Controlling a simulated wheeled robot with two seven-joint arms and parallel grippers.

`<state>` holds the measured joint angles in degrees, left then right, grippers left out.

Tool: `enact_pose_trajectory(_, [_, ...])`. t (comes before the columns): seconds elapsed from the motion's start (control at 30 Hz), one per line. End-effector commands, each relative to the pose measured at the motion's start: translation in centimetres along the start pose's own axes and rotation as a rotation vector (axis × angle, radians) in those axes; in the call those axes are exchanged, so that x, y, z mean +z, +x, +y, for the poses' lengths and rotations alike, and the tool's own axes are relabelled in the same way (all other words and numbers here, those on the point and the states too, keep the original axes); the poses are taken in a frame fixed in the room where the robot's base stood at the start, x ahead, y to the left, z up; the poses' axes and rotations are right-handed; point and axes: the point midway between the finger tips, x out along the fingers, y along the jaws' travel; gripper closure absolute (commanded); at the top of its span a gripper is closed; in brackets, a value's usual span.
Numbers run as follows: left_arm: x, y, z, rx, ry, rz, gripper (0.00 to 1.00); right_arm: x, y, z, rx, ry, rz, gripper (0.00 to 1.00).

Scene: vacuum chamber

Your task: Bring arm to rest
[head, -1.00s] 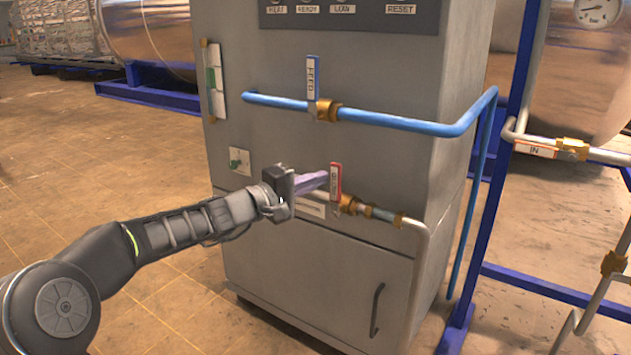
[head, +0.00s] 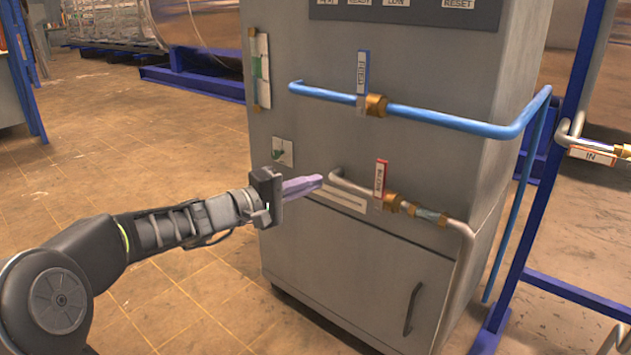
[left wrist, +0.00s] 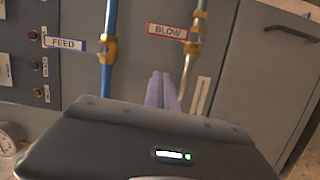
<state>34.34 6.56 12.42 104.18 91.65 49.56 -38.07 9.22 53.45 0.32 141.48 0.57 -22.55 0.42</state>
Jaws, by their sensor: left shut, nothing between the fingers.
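My left gripper (head: 303,186) is shut and empty, its purple fingers together. It points right in front of the grey cabinet (head: 345,260), left of the red-edged BLOW valve handle (head: 380,178), which stands upright. The fingers are apart from the handle. In the left wrist view the purple fingers (left wrist: 160,90) show shut, with the BLOW handle (left wrist: 167,31) beyond them and clear of them. My right gripper is in neither view.
A blue FEED handle (head: 362,72) stands upright on the blue pipe (head: 430,122), above the BLOW handle. A blue frame (head: 545,200) stands to the right. A door handle (head: 412,308) sticks out low on the cabinet. The floor (head: 185,275) at left is open.

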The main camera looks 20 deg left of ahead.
Motion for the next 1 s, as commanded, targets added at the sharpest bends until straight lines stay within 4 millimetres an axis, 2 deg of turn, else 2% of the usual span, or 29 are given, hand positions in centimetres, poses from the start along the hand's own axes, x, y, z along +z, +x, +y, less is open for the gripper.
enact_pose_trajectory(0.4, [-0.1, 0.0, -0.1, -0.003, -0.018, 0.004, 1.00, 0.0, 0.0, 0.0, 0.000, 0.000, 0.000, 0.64])
enact_pose_trajectory(0.47, [-0.6, 0.0, -0.7, -0.028, -0.040, 0.026, 1.00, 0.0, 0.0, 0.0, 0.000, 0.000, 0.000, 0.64])
enact_pose_trajectory(0.57, [-1.3, -0.2, -3.6, -0.129, -0.060, 0.066, 1.00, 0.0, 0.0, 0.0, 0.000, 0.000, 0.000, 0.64])
enact_pose_trajectory(0.67, [-1.7, -1.1, -8.6, -0.282, -0.070, 0.111, 1.00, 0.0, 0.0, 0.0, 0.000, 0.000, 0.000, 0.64])
enact_pose_trajectory(0.77, [-1.3, -2.5, -15.6, -0.463, -0.076, 0.144, 1.00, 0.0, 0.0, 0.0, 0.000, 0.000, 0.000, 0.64])
enact_pose_trajectory(0.8, [-0.8, -3.0, -18.7, -0.541, -0.072, 0.150, 1.00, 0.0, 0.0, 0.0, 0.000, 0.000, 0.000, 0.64])
enact_pose_trajectory(0.87, [0.2, -4.1, -23.5, -0.659, -0.057, 0.154, 1.00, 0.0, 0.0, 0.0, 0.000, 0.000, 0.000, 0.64])
enact_pose_trajectory(0.9, [1.2, -4.9, -26.7, -0.736, -0.039, 0.150, 1.00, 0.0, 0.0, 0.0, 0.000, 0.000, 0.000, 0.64])
enact_pose_trajectory(0.97, [3.0, -6.1, -31.3, -0.845, 0.004, 0.133, 1.00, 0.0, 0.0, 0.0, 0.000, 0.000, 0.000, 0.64])
enact_pose_trajectory(1.0, [4.5, -6.9, -34.2, -0.912, 0.040, 0.112, 1.00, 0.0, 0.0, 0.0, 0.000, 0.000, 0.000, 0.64])
